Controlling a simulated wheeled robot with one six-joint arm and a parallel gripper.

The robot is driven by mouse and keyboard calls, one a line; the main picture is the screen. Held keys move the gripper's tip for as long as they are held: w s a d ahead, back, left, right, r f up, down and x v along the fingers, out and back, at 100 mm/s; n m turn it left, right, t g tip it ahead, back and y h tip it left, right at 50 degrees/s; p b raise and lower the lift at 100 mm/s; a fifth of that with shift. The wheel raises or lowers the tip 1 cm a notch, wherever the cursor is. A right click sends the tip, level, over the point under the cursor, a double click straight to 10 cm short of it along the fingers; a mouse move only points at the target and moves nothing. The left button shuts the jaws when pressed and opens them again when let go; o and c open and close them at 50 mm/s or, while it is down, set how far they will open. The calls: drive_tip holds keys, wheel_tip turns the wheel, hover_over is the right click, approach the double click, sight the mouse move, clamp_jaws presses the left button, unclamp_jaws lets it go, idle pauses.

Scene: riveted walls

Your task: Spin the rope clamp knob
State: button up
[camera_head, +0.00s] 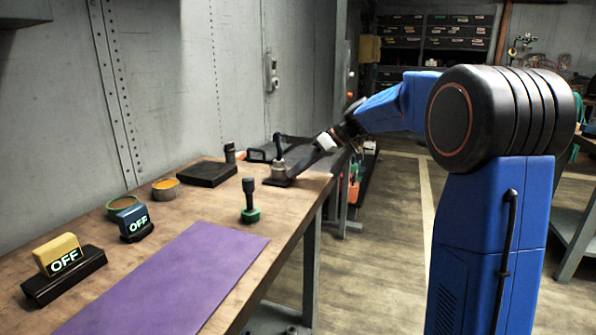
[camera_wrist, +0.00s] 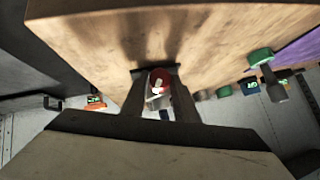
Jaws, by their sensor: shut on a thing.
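The rope clamp knob (camera_wrist: 157,88) appears as a small round piece with a red rim and a pale, greyish middle between my fingers in the wrist view. My gripper (camera_wrist: 158,98) is shut on it, one dark finger on each side. In the head view my gripper (camera_head: 293,170) reaches down to a small grey fitting (camera_head: 279,170) with a dark upright top, on a dark base near the bench's far right edge. The fingers partly hide the knob, and its turn angle cannot be told.
A black pad (camera_head: 207,173) and a dark upright cylinder (camera_head: 229,153) are nearby on the wooden bench. Nearer stand a green-based dark knob (camera_head: 249,201), two bowls, a blue OFF block (camera_head: 135,222), a yellow OFF block (camera_head: 62,254) and a purple mat (camera_head: 170,285). The wall runs along the left.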

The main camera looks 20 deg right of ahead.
drive_tip(key=o, duration=1.1)
drive_tip(key=shift+c, duration=0.2)
drive_tip(key=shift+d+r, duration=0.1)
drive_tip(key=v, duration=1.7)
